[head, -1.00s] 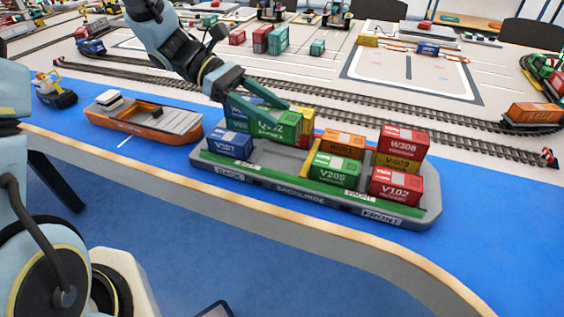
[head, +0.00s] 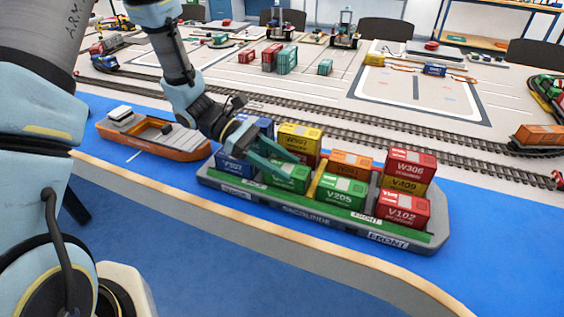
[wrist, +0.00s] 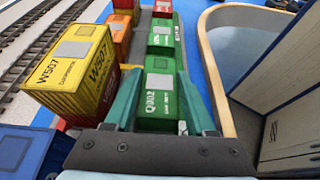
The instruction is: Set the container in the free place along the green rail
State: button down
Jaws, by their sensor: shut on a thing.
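My gripper (head: 278,160) is shut on a green container (head: 287,179); it shows as Q002 between my two fingers in the wrist view (wrist: 159,103). The container is in the front row of the grey barge (head: 300,218), just behind the green rail (head: 330,219). It is between a blue container (head: 235,165) on its left and the green container V205 (head: 340,194) on its right. Its top is about level with theirs. I cannot tell whether its base touches the deck. My fingers hide part of its top and left side.
Yellow W507 (head: 300,142) stands tall close behind, with a blue container (head: 250,126) left of it. An orange container (head: 350,163) and red W306 (head: 409,164) over yellow V409 are to the right. Red V102 (head: 404,208) ends the front row. An orange ship (head: 155,135) is left.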

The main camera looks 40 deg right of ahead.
jog(key=shift+c, duration=1.2)
grip_release()
jog(key=shift+f, duration=0.1)
jog(key=shift+w+r, duration=0.15)
jog(key=shift+r, duration=0.05)
jog(key=b+v, duration=0.2)
jog(key=v, duration=0.9)
jog(key=shift+w+a+r, duration=0.2)
jog(key=shift+w, duration=0.05)
jog(key=w+a+m+t+y, duration=0.1)
jog(key=a+m+t+y, duration=0.2)
jog(key=a, duration=1.1)
jog(key=w+a+m+t+y, duration=0.2)
jog(key=a+m+t+y, duration=0.2)
jog(key=a+t, duration=0.6)
jog(key=a, duration=0.5)
jog(key=shift+w+m, duration=0.3)
jog(key=shift+m, duration=0.1)
